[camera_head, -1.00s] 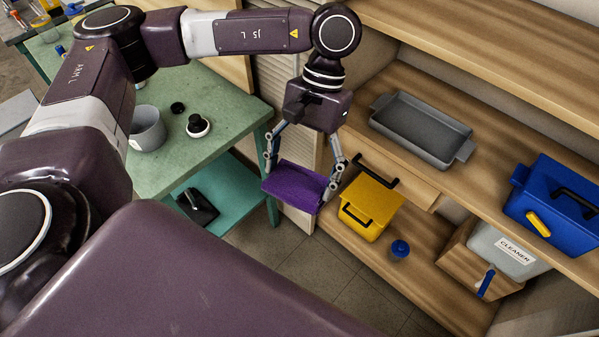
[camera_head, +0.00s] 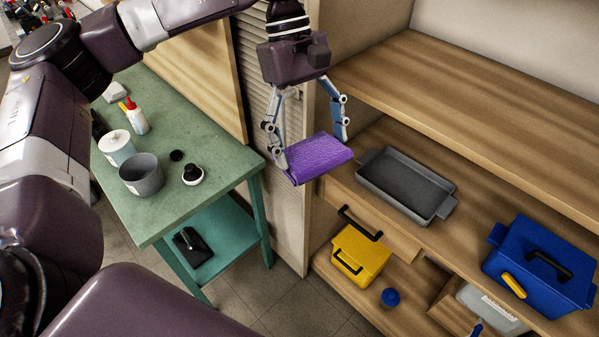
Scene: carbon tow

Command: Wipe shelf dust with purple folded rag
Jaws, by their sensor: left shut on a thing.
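The purple folded rag (camera_head: 318,157) is held in my left gripper (camera_head: 312,150), whose two fingers are shut on its opposite ends. The rag hangs in the air in front of the shelf unit, left of the grey tray. The shelf unit has a wooden upper shelf (camera_head: 455,105), a middle shelf (camera_head: 385,138) and a lower board (camera_head: 350,300). I cannot make out dust on any of these boards. My right gripper is not in view.
A grey tray (camera_head: 446,207) and a blue box (camera_head: 535,250) stand on the middle shelf. Below are an open drawer (camera_head: 372,218), a yellow box (camera_head: 362,252), a blue knob-like item (camera_head: 390,297) and a cleaner container (camera_head: 485,303). A green table (camera_head: 190,130) stands at left. The upper shelf's visible top is clear.

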